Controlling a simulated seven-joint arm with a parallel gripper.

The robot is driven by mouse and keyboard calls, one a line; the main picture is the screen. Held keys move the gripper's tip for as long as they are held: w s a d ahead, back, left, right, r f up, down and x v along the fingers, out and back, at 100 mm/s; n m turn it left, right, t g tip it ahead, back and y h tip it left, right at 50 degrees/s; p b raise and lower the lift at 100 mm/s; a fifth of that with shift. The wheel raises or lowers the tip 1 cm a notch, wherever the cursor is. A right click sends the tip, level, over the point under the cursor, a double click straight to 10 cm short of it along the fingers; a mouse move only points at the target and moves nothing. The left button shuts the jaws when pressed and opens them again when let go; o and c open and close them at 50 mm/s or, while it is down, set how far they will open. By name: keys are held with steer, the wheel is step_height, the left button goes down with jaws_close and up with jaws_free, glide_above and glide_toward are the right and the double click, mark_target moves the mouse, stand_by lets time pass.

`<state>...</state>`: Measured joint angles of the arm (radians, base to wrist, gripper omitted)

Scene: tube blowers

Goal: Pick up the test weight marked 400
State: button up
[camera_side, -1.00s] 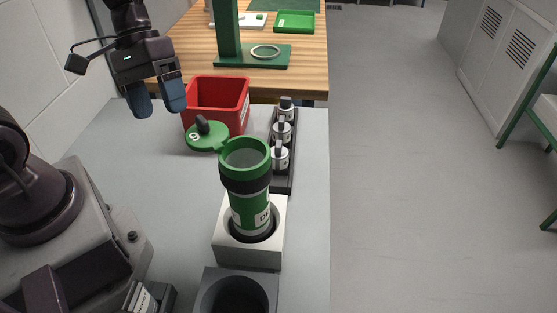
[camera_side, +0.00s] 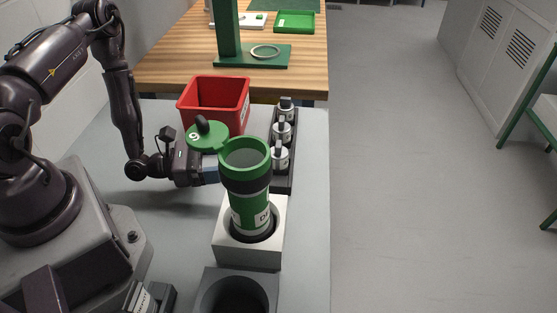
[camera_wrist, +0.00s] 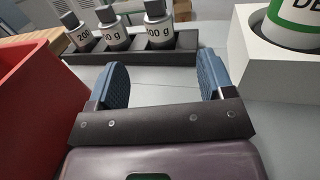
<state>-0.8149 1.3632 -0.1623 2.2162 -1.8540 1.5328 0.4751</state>
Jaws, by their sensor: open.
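Three grey test weights with dark knobs stand in a black rack (camera_wrist: 180,58). In the wrist view the left weight (camera_wrist: 83,37) reads 200. The middle weight (camera_wrist: 113,41) and right weight (camera_wrist: 160,32) show "00 g", their first digits unclear, so I cannot tell which is the 400. In the side view they are the far weight (camera_side: 286,113), the middle one (camera_side: 281,133) and the near one (camera_side: 280,159). My gripper (camera_wrist: 163,65) is open and empty, low over the table, pointing at the rack from a short distance. In the side view its fingertips are partly hidden behind the green tube.
A green tube (camera_side: 247,182) stands upright in a white block (camera_side: 262,254), close to my gripper's right in the wrist view. A red bin (camera_side: 212,98) stands to its left. A green lid marked 9 or 6 (camera_side: 206,137) is nearby. A grey block with a hole (camera_side: 207,288) sits in front.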

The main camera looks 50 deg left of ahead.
mark_target(279, 155)
steer(key=shift+w+f+y, duration=0.2)
steer(key=shift+w+y, duration=0.05)
steer(key=shift+y, duration=0.05)
steer(key=x, duration=1.2)
steer(key=shift+w+d, duration=0.15)
steer(key=shift+w, duration=0.05)
steer(key=shift+r, duration=0.1)
steer(key=c, duration=1.2)
steer(key=shift+c, duration=0.2)
